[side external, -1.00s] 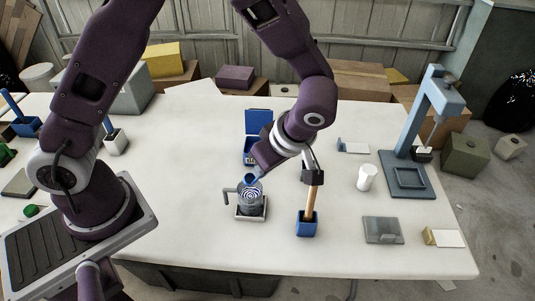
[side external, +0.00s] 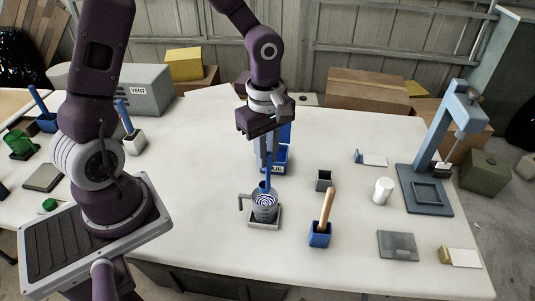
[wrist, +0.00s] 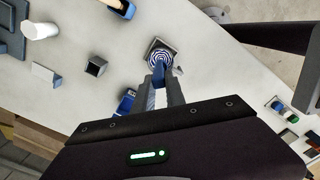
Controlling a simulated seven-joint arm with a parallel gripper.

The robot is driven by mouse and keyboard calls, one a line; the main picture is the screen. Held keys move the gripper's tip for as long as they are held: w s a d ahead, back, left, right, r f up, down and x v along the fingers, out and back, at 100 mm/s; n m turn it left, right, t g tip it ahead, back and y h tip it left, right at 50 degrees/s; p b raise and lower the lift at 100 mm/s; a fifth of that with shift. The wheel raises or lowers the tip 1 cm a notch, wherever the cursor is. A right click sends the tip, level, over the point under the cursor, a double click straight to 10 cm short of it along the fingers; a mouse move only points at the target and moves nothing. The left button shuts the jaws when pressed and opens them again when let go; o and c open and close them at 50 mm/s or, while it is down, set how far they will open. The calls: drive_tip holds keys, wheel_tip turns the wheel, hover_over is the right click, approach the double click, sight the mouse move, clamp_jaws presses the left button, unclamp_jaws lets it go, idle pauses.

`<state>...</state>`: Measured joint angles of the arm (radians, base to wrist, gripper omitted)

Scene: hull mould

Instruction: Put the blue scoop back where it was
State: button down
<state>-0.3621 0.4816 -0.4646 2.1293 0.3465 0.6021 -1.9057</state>
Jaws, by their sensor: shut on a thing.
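My gripper (side external: 266,163) points down and is shut on the blue scoop (side external: 267,183).
A blue box (side external: 281,160) stands close behind the gripper. To the right are a small dark open holder (side external: 323,181), a blue holder (side external: 320,237) with a wooden handle, a white cylinder (side external: 383,190) and a blue-grey press (side external: 425,195).

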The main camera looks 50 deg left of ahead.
drive_tip(key=w+d+f, duration=0.1)
drive_tip(key=w+d, duration=0.1)
drive_tip(key=w, duration=1.8)
wheel_tip(320, 180, down, 10)
drive_tip(key=shift+w, duration=0.25)
drive_tip(key=c, duration=1.4)
unclamp_jaws()
